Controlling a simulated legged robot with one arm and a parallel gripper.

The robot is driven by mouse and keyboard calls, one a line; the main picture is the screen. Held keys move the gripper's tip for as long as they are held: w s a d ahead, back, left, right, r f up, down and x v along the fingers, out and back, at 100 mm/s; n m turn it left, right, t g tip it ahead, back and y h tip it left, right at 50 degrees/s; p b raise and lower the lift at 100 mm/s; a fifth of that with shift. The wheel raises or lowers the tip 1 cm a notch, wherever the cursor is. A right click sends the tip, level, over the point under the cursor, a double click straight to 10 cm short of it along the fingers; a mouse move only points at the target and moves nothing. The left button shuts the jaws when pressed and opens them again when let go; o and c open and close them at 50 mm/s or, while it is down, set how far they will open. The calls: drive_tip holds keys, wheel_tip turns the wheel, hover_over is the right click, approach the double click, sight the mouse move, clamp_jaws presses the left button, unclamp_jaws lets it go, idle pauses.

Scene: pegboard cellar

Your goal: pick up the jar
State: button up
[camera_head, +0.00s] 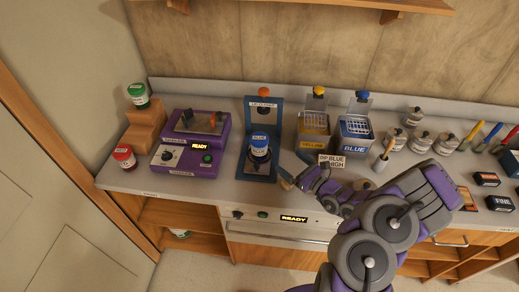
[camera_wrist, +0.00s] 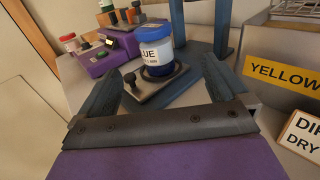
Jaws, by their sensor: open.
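A jar with a blue lid and white label (camera_head: 260,145) stands upright on the base of a blue stand. It also shows in the wrist view (camera_wrist: 155,48), with dark blue contents, on a grey plate with a black knob. My gripper (camera_head: 294,170) is open, just right and in front of this jar. In the wrist view, the jar appears ahead, between the lines of my two fingers (camera_wrist: 162,66), and nothing is held. Two other jars are at the left: a green-lidded one (camera_head: 138,95) on a wooden step and a red-lidded one (camera_head: 124,157) on the counter.
The blue stand (camera_head: 278,112) rises behind the jar. A purple machine (camera_head: 180,160) reading READY is to the left. Yellow (camera_head: 314,122) and blue (camera_head: 354,133) bins and a small sign (camera_head: 331,161) stand to the right. Several grey-lidded jars are farther right.

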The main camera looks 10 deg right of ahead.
drive_tip(key=b, duration=0.2)
approach(259, 139)
drive_tip(key=w, duration=0.1)
drive_tip(key=w+f, duration=0.1)
drive_tip(key=w+a+f, duration=0.1)
drive_tip(key=w, duration=0.1)
drive_tip(key=shift+w+a, duration=0.2)
drive_tip(key=shift+w, duration=0.3)
drive_tip(key=shift+s+a+r+b+x, duration=0.1)
drive_tip(key=shift+a+b+x, duration=0.05)
drive_tip(key=shift+x, duration=0.75)
drive_tip(key=shift+s+a+r+b+x, duration=0.1)
drive_tip(key=shift+b+x, duration=0.05)
drive_tip(key=shift+x, duration=0.75)
drive_tip(key=shift+s+a+r+b+x, duration=0.1)
drive_tip(key=shift+a+b+x, duration=0.05)
drive_tip(key=shift+x, duration=0.75)
drive_tip(key=shift+d, duration=0.2)
drive_tip(key=c, duration=1.3)
drive_tip(key=shift+o, duration=0.2)
drive_tip(key=shift+a+r, duration=0.1)
